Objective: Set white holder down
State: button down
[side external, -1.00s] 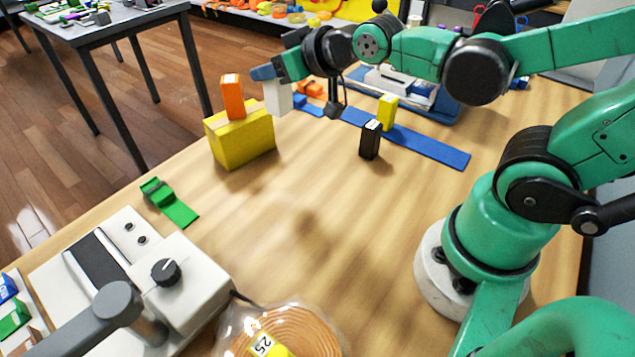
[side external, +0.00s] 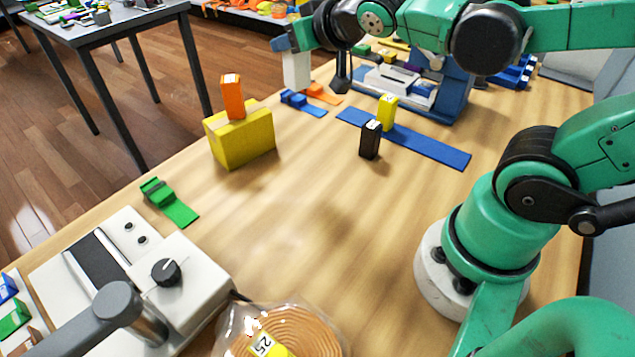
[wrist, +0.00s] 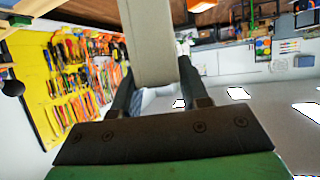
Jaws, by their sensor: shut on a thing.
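The white holder (side external: 297,70) is an upright white block held in my gripper (side external: 318,66) above the far edge of the wooden table. In the wrist view the white holder (wrist: 149,42) stands between the two dark fingers of my gripper (wrist: 152,92), which is shut on it. In the side view its lower end shows near the blue and orange straps, and I cannot tell its exact height above the table.
An orange block (side external: 232,97) stands on a yellow box (side external: 240,138). Black (side external: 370,139) and yellow (side external: 387,112) blocks stand by a flat blue strip (side external: 425,148). Blue (side external: 303,103) and green (side external: 171,204) straps lie on the table. The middle of the table is clear.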

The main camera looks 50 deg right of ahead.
jog(key=s+d+r+m+g+h, duration=0.1)
jog(key=s+d+m+g+h, duration=0.2)
jog(key=s+d+m+g, duration=0.65)
jog(key=s+d+r+m+g+h, duration=0.25)
jog(key=s+d+m+g, duration=0.35)
jog(key=d+m+g, duration=0.7)
jog(key=shift+m+t+h, duration=0.35)
jog(key=shift+m+t, duration=0.2)
jog(key=shift+m, duration=0.4)
jog(key=shift+w+a+f, duration=0.1)
jog(key=shift+a+f, duration=0.35)
jog(key=shift+f, duration=2.55)
jog(key=shift+s+a+f, duration=0.1)
jog(key=shift+a+f, duration=0.4)
jog(key=shift+f, duration=2.5)
jog(key=shift+w+a+f, duration=0.1)
jog(key=shift+a+f, duration=0.35)
jog(key=shift+f, duration=2.55)
jog(key=shift+f, duration=0.45)
jog(key=shift+c, duration=1.8)
grip_release()
jog(key=shift+f, duration=0.1)
